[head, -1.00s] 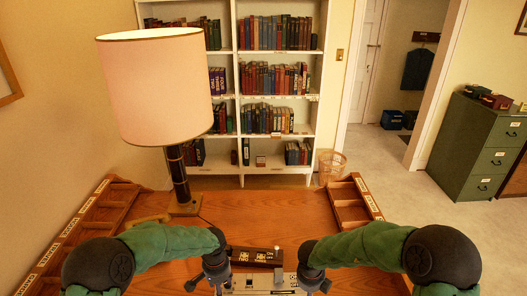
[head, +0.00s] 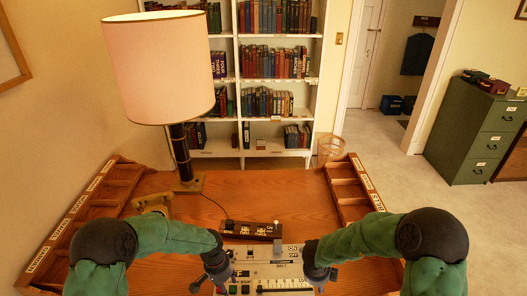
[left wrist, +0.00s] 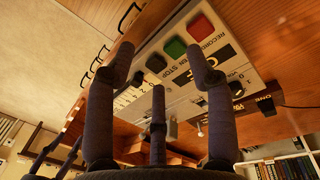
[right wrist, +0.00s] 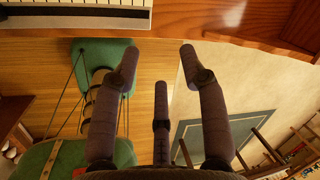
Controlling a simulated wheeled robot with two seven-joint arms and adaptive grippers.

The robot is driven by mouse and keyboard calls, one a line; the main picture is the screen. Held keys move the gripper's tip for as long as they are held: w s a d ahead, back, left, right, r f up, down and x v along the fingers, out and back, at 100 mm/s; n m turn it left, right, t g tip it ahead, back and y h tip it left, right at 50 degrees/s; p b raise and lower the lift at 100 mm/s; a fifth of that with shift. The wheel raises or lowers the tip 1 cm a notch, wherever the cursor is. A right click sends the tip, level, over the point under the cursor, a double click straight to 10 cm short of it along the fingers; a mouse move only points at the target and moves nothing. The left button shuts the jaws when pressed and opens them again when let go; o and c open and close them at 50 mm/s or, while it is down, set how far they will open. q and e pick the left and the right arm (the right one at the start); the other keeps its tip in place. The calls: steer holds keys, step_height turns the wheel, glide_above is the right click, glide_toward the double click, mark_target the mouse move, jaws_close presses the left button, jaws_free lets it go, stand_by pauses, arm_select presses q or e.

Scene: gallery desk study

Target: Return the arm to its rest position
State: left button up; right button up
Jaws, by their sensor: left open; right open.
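My left gripper (head: 216,282) is at the left side of a pale control box (head: 262,268) on the desk. In the left wrist view its fingers (left wrist: 168,72) are spread and empty, with the box's red (left wrist: 201,28), green (left wrist: 175,47) and black buttons beyond them. My right gripper (head: 318,279) is at the right side of the same box. In the right wrist view its fingers (right wrist: 159,58) are spread and empty, pointing past the desk's front edge. I cannot tell whether either gripper touches the box.
The middle back of the desk is clear.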

steer(key=s+d+f+n+y, duration=0.1)
steer(key=s+f+n, duration=0.6)
steer(key=f+n, duration=0.5)
arm_select(q)
steer(key=s+d+f+n+h, duration=0.1)
steer(key=s+f+n, duration=0.3)
steer(key=s+f, duration=0.5)
steer(key=s+d+f+n+h, duration=0.1)
steer(key=s+f+n+h, duration=0.3)
steer(key=s, duration=0.8)
arm_select(e)
steer(key=s+a+f+n+g+y, duration=0.1)
steer(key=s+a+f+n+y, duration=0.2)
steer(key=s+n, duration=0.35)
steer(key=s+a+f+n+g+y, duration=0.1)
steer(key=s+a+n+y, duration=0.1)
steer(key=s+a+n, duration=0.5)
arm_select(q)
step_height(320, 180, down, 11)
steer(key=w+d+m+y+b, duration=0.1)
steer(key=w+y+b, duration=0.1)
steer(key=b, duration=0.9)
steer(key=shift+m+t, duration=0.4)
arm_select(e)
step_height(320, 180, down, 10)
steer(key=w, duration=0.1)
steer(key=shift+d+r, duration=0.2)
steer(key=shift+d, duration=0.15)
arm_select(q)
steer(key=shift+d+f, duration=0.1)
